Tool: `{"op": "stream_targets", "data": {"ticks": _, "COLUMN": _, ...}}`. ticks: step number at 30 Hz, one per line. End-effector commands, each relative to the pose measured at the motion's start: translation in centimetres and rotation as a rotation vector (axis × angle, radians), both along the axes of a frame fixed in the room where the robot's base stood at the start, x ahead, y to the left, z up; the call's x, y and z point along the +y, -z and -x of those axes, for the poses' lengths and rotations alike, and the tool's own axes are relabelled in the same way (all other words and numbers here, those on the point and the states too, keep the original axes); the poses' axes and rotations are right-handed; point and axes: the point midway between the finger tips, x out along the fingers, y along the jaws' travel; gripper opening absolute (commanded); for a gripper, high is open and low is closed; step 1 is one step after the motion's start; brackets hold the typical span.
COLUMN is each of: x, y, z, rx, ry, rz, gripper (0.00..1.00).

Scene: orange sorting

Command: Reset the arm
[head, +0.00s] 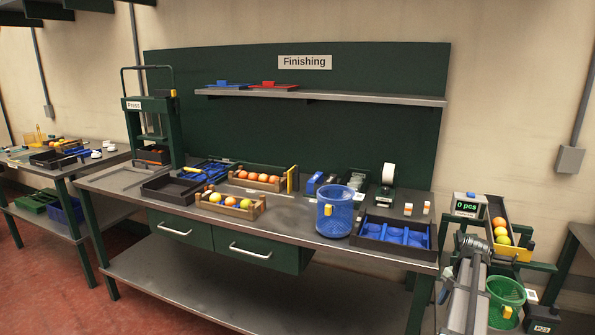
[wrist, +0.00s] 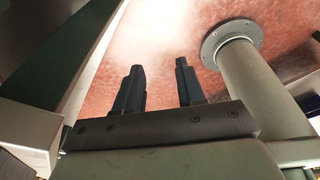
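My gripper (wrist: 160,65) shows in the wrist view as two dark fingers standing apart, with nothing between them. It is open and empty, with red floor behind the fingertips. I cannot make out the gripper in the head view. Oranges and other fruit lie in a wooden crate (head: 231,211) at the front of the bench and in a second wooden crate (head: 258,187) behind it. More fruit lies in a sloping chute (head: 515,220) at the right.
The workbench (head: 130,186) also carries a black tray (head: 170,190), a blue basket (head: 336,210), a blue-lined divided tray (head: 396,235) and a press (head: 150,120). A shelf (head: 340,97) runs above. A green basket (head: 506,301) stands at lower right, below a "0 pcs" display (head: 466,206).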

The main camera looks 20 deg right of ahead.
Motion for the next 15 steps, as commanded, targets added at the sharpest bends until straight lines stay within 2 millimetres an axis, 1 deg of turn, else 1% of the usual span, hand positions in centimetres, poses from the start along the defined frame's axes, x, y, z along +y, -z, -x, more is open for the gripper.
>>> {"op": "stream_targets", "data": {"ticks": 1, "x": 1.4, "y": 1.4, "z": -0.6, "rx": 0.017, "ry": 0.022, "rz": -0.009, "gripper": 0.39}}
{"op": "stream_targets", "data": {"ticks": 5, "x": 5.0, "y": 5.0, "z": -2.2, "rx": 0.065, "ry": 0.105, "rz": -0.025, "gripper": 0.39}}
{"op": "stream_targets", "data": {"ticks": 8, "x": 8.3, "y": 8.1, "z": -3.3, "rx": 0.112, "ry": 0.178, "rz": -0.035, "gripper": 0.39}}
{"op": "stream_targets", "data": {"ticks": 9, "x": 9.7, "y": 9.4, "z": -3.6, "rx": 0.133, "ry": 0.211, "rz": -0.038, "gripper": 0.39}}
{"op": "stream_targets", "data": {"ticks": 11, "x": 12.0, "y": 11.3, "z": -4.1, "rx": 0.164, "ry": 0.259, "rz": -0.042, "gripper": 0.39}}
{"op": "stream_targets", "data": {"ticks": 12, "x": 13.4, "y": 12.6, "z": -4.4, "rx": 0.185, "ry": 0.293, "rz": -0.042, "gripper": 0.39}}
{"op": "stream_targets", "data": {"ticks": 14, "x": 15.8, "y": 14.5, "z": -4.6, "rx": 0.218, "ry": 0.343, "rz": -0.041, "gripper": 0.39}}
{"op": "stream_targets", "data": {"ticks": 15, "x": 17.3, "y": 15.7, "z": -4.8, "rx": 0.239, "ry": 0.375, "rz": -0.039, "gripper": 0.39}}
